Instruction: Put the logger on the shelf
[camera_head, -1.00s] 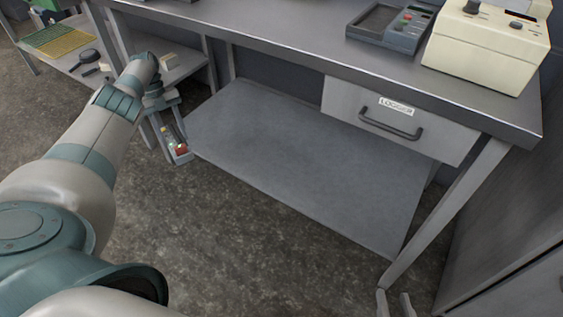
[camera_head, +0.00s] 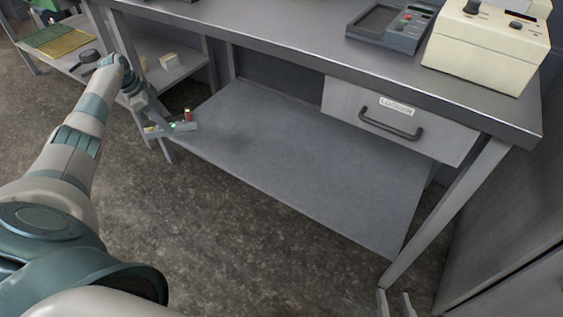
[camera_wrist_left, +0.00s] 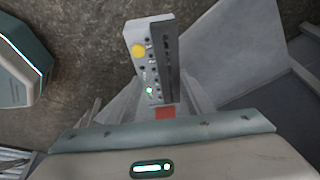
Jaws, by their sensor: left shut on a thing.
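The logger (camera_head: 172,127) is a small grey box with a red part, a green light and a yellow knob. My left gripper (camera_head: 160,115) is shut on it and holds it by the left front corner of the grey lower shelf (camera_head: 310,175). I cannot tell whether the logger touches the shelf.
The shelf is bare below the bench top (camera_head: 290,35). A drawer (camera_head: 350,105) with a handle hangs above its right part. Bench legs stand at the left and right (camera_head: 450,205). A side table (camera_head: 175,75) with a small pale block stands at left.

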